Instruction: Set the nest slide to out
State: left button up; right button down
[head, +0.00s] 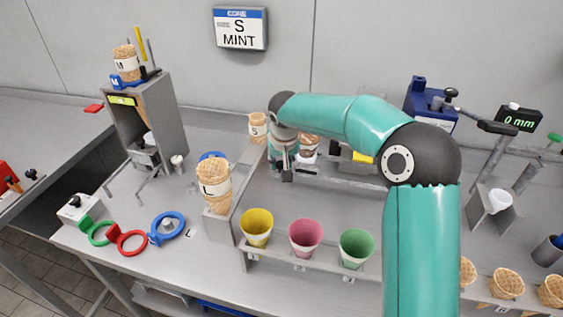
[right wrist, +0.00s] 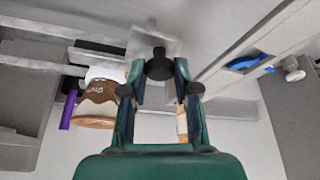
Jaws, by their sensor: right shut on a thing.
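My right gripper (head: 287,175) points down at the back of the bench, left of the middle. My left gripper is not in view.
Yellow (head: 257,224), pink (head: 305,234) and green (head: 356,244) cups line the front rack. Bare bench lies between rack and gripper.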

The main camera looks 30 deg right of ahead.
jog(key=shift+w+a, duration=0.3)
jog(key=c, duration=0.9)
grip_release()
jog(key=shift+a, duration=0.1)
jog(key=shift+o, duration=0.2)
jog(key=v, duration=1.2)
jog(key=shift+f, duration=0.1)
